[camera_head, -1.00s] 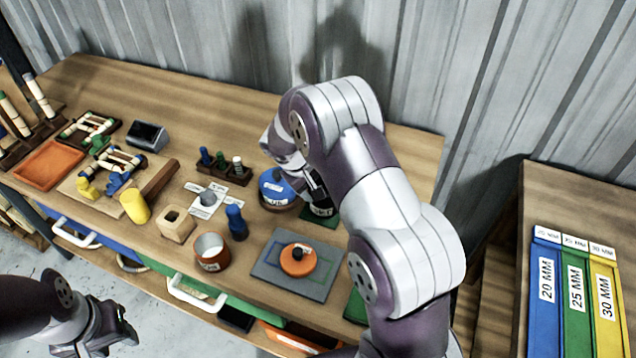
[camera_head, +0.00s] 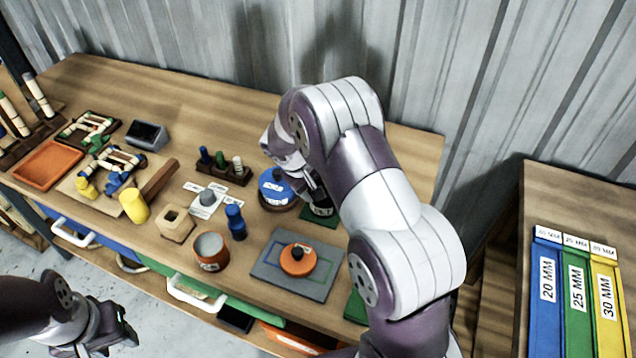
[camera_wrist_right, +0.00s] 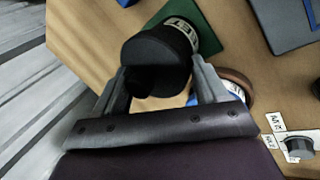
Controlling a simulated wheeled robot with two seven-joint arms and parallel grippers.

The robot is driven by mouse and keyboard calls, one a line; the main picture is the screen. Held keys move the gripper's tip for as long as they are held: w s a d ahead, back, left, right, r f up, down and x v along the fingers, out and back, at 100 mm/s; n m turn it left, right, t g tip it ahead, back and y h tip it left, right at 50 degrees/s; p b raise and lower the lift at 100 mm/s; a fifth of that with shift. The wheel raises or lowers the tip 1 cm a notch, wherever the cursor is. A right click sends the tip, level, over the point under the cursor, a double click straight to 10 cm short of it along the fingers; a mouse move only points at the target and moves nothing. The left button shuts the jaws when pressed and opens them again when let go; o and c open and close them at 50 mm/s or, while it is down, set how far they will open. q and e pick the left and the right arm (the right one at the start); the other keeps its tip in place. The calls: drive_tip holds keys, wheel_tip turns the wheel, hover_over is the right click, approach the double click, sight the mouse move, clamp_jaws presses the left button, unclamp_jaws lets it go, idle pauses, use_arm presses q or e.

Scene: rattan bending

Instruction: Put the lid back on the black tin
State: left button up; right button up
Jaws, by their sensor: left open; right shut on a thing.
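The black tin (camera_head: 322,210), with a white label, stands on a green mat at the back right of the bench, partly hidden by my right arm. In the right wrist view its label (camera_wrist_right: 184,34) shows behind the black lid (camera_wrist_right: 153,50). My right gripper (camera_wrist_right: 163,76) is shut on the lid, with a finger on each side. The lid is over the tin and covers its top; I cannot tell whether it touches or is fully seated. My left gripper (camera_head: 112,328) is open and empty, low at the left, off the bench front.
A blue-topped tin (camera_head: 277,187) stands close left of the black tin. An orange round piece (camera_head: 298,259) sits on a grey mat (camera_head: 265,268) in front. An open tin (camera_head: 210,251) and a blue peg piece (camera_head: 236,222) stand left of that. The corrugated wall is behind.

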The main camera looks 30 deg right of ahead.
idle(0.4)
drive_tip(key=o, duration=1.3)
drive_tip(key=shift+c, duration=0.2)
drive_tip(key=shift+r+p, duration=2.5)
drive_tip(key=shift+r, duration=1.05)
drive_tip(key=shift+f, duration=0.1)
clamp_jaws()
drive_tip(key=shift+f+b, duration=0.2)
drive_tip(key=shift+b, duration=0.1)
drive_tip(key=shift+f+b, duration=1.25)
drive_tip(key=shift+f, duration=0.3)
